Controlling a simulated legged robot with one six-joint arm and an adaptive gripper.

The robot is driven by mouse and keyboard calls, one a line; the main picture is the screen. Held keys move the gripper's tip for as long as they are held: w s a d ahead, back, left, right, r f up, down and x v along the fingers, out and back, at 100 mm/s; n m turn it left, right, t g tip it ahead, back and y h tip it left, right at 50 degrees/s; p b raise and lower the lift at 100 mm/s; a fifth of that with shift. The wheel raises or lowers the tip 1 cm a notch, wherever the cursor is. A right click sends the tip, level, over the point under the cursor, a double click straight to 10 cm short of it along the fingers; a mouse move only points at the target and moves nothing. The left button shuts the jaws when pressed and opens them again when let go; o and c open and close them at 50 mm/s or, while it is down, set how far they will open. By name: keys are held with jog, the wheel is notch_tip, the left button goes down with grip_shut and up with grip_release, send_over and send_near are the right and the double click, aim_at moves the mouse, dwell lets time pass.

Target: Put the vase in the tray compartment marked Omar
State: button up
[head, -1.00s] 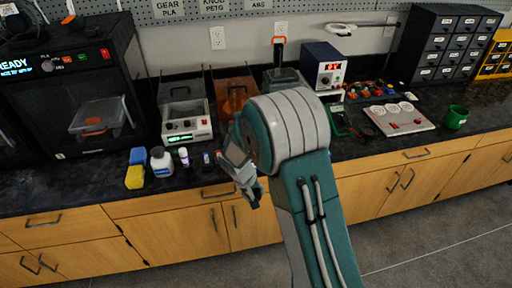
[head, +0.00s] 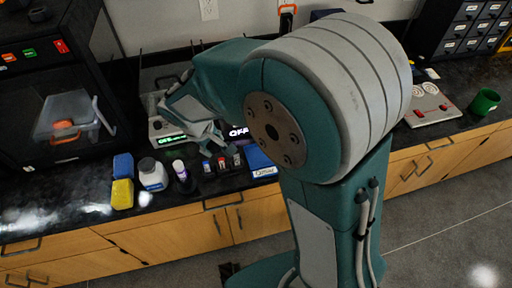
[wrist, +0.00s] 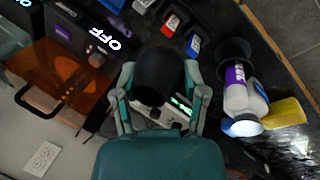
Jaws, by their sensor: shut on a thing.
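My gripper (wrist: 158,92) is shut on a dark, rounded thing (wrist: 160,72), which appears to be the vase, with a finger on each side. In the head view, my gripper (head: 203,128) is over the counter in front of a grey machine with a green display, and the held thing cannot be made out clearly. A blue box or tray (head: 262,158) with a white label lies on the counter to the right of my gripper. Its label is too small to read, and my arm hides part of the area behind it. No compartment marked Omar can be read.
A blue-and-yellow sponge pair (head: 122,180), a white bottle (head: 152,175) and a purple-labelled bottle (head: 182,174) line the counter's front. Small red and blue labelled items (wrist: 183,34) stand close by. A black printer (head: 60,90) is at left; a green cup (head: 484,102) is at right.

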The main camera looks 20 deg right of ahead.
jog(key=w+d+f, duration=0.1)
jog(key=d+f, duration=0.1)
jog(key=d, duration=0.2)
jog(key=d+f, duration=0.3)
jog(key=d, duration=0.1)
jog(key=w+d+f, duration=0.1)
jog(key=d+f, duration=0.2)
jog(key=d, duration=0.1)
jog(key=shift+w, duration=0.35)
jog(key=shift+w+d+f, duration=0.15)
jog(key=shift+d+f, duration=0.1)
jog(key=shift+f, duration=0.35)
jog(key=x, duration=0.3)
jog(key=shift+d+f, duration=0.1)
jog(key=shift+f, duration=0.3)
jog(key=o, duration=0.4)
jog(key=shift+o, duration=0.3)
